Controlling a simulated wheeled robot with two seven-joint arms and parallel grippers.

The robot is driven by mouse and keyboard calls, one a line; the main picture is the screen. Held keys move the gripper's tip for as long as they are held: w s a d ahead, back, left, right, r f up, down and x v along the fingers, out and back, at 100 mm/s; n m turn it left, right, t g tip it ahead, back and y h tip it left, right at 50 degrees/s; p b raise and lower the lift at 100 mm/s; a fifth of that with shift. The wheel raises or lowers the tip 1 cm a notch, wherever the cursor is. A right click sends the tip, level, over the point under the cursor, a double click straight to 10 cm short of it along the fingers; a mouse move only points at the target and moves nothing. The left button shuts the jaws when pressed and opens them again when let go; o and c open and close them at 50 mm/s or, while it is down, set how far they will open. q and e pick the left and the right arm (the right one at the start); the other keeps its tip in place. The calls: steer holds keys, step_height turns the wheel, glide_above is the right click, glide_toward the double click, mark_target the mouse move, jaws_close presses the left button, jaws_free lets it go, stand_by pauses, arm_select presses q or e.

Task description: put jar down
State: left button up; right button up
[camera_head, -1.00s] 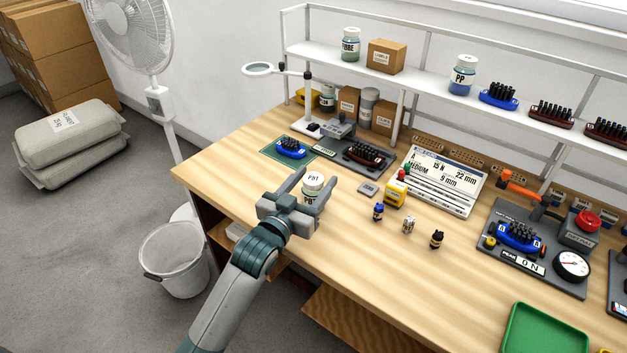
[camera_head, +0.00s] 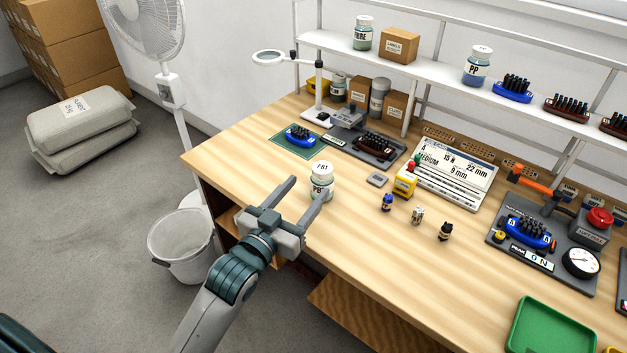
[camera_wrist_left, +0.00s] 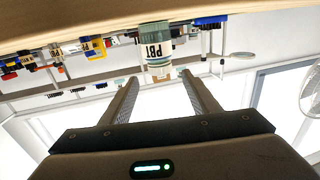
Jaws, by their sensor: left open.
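The jar (camera_head: 321,182), labelled PBT with a white lid, stands upright on the wooden workbench (camera_head: 240,160) near its front left edge. My left gripper (camera_head: 307,189) is open, its two fingers spread and pointing toward the jar. In the head view the jar is just past the fingertips, by the right finger. In the left wrist view the jar (camera_wrist_left: 156,48) shows upside down beyond the fingertips (camera_wrist_left: 158,76), with no finger closed on it. My right gripper is not in view.
A green tray (camera_head: 552,330) is at lower right. Bare bench lies in front of the bottles.

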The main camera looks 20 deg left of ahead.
arm_select(q)
steer(key=s, duration=0.2)
steer(key=shift+s+a, duration=0.25)
steer(key=shift+s, duration=0.25)
stand_by(0.8)
